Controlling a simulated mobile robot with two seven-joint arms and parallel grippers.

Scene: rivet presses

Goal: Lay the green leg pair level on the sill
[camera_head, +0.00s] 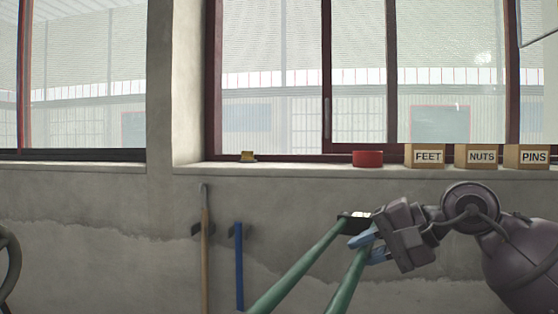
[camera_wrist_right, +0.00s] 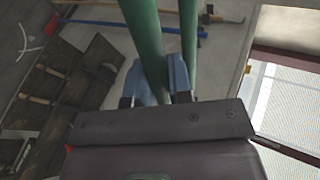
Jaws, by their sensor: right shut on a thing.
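The green leg pair (camera_head: 300,269) is two long green tubes below the window. They slant from the lower middle up to the right, with a dark bracket at the upper end; their lower ends are cut off by the picture. My right gripper (camera_head: 365,248) has its blue fingers shut on one tube near that upper end. In the right wrist view the fingers (camera_wrist_right: 165,80) pinch the green leg pair (camera_wrist_right: 146,35), and the second tube runs alongside. The sill (camera_head: 310,167) runs under the window, above and apart from the legs. My left gripper is not in view.
On the sill stand a small yellow item (camera_head: 248,156), a red round tin (camera_head: 367,158) and boxes labelled FEET (camera_head: 425,156), NUTS (camera_head: 475,156) and PINS (camera_head: 526,157). A wooden-handled tool (camera_head: 205,250) and a blue-handled one (camera_head: 239,265) stand against the wall.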

